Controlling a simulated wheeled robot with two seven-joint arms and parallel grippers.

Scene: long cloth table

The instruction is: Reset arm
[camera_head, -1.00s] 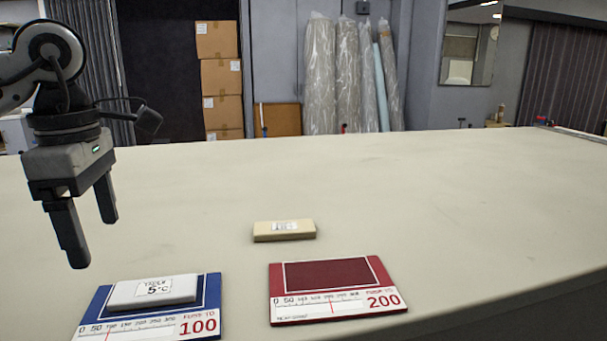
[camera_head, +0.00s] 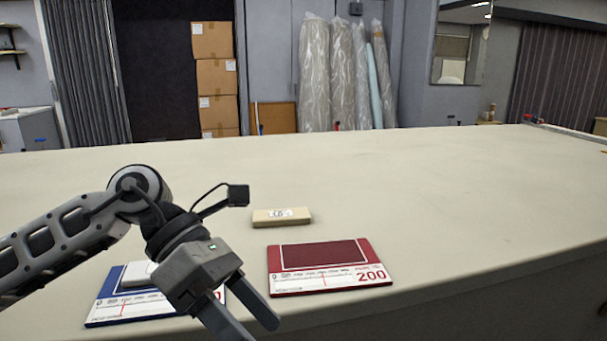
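My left arm comes in from the left. Its gripper (camera_head: 256,326) is low and near the front edge of the table, pointing down and to the right. Its two fingers are apart with nothing seen between them. It hides part of a blue card (camera_head: 108,290) and the white block (camera_head: 138,274) lying on that card. A cream block with a label (camera_head: 298,215) lies behind the red card. My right gripper does not show.
Cardboard boxes (camera_head: 213,80) and wrapped rolls (camera_head: 328,75) stand beyond the table.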

